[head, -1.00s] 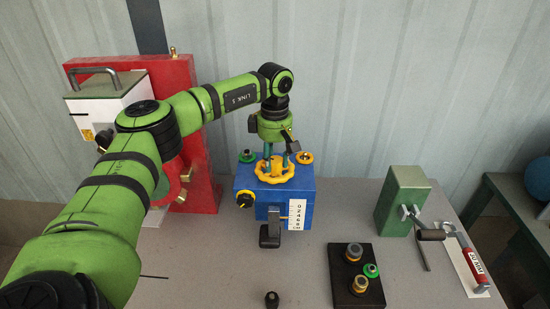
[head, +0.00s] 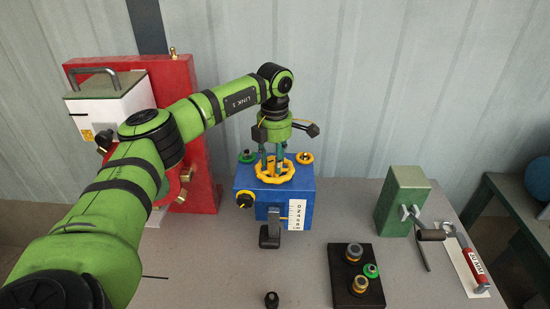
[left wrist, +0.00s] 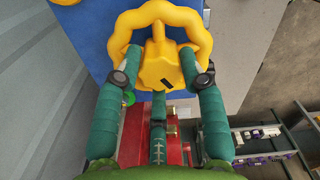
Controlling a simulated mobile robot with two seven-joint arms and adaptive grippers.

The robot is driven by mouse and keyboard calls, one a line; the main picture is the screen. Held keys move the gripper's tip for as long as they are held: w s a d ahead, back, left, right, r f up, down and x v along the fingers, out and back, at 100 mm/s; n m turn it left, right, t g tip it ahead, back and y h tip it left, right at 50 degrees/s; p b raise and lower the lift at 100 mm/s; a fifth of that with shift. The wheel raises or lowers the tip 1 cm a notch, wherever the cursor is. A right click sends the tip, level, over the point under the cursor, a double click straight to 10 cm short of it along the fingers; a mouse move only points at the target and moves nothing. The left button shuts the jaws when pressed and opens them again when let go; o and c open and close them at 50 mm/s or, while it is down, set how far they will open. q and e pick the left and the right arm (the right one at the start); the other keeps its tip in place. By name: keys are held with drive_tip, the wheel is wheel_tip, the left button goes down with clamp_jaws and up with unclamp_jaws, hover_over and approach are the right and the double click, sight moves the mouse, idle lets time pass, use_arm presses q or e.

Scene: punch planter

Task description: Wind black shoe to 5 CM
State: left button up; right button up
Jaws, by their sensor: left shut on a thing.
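The blue box (head: 250,207) stands on the bench with a yellow handwheel (head: 274,178) on its top. My left gripper (head: 274,168) points down from above and is shut on the handwheel. In the left wrist view its fingers (left wrist: 160,80) are at either side of the yellow hub (left wrist: 158,72), inside the scalloped rim. The black shoe (head: 270,236) is at the front of the box, low near the bench, beside a white scale (head: 297,214) with numbers and a CM mark. The exact shoe height is too small to read. My right gripper is not in view.
A black knob (head: 245,199) is on the box front. A red stand with a white unit (head: 110,105) is behind left. A black plate (head: 345,280) with fittings, a green block (head: 402,198) and a red-handled tool (head: 470,262) lie right. Bench between is clear.

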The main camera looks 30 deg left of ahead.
use_arm(q)
drive_tip(key=n, duration=0.7)
drive_tip(key=shift+s+f, duration=0.1)
drive_tip(key=n, duration=0.4)
drive_tip(key=shift+n, duration=0.4)
drive_tip(key=shift+d+f+n, duration=0.1)
drive_tip(key=shift+n, duration=1.6)
drive_tip(key=o, duration=1.1)
drive_tip(key=shift+o, duration=0.2)
drive_tip(key=shift+p, duration=0.3)
